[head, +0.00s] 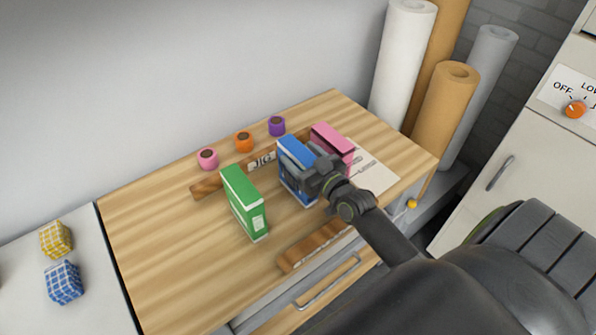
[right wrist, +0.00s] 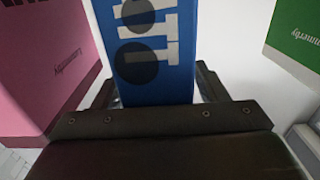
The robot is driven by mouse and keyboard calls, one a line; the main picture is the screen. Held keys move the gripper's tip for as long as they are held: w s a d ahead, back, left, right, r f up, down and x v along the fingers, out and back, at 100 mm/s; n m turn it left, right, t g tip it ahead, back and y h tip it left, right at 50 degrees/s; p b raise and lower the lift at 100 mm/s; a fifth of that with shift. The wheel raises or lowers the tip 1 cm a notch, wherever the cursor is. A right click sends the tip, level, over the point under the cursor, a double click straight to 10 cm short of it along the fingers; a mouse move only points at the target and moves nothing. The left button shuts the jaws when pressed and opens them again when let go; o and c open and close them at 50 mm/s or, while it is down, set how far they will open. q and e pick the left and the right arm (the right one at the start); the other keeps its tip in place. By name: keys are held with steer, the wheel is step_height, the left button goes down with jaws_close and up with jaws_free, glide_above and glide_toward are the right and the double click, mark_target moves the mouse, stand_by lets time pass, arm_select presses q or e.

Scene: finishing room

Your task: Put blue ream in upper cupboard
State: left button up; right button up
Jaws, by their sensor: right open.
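The blue ream (head: 295,155) stands upright on the wooden worktop, between a green ream (head: 243,203) and a pink ream (head: 333,143). My right gripper (head: 318,176) is at its near side and covers part of it. In the right wrist view, the blue ream (right wrist: 150,45) stands between the open fingers of my right gripper (right wrist: 155,88), one on each side. Whether the fingers touch it cannot be told. My left gripper is not in view. No cupboard that I can name as the upper one shows.
Pink (head: 207,159), orange (head: 243,142) and purple (head: 277,125) cups stand behind a wooden strip marked JIG (head: 210,186). Another strip (head: 315,244) lies at the front edge. Tall rolls (head: 445,105) stand at the right, beside a pale cabinet (head: 520,150) with a dial.

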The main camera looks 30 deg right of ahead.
steer(key=shift+c, duration=0.3)
jaws_close()
steer(key=shift+r, duration=0.15)
stand_by(0.3)
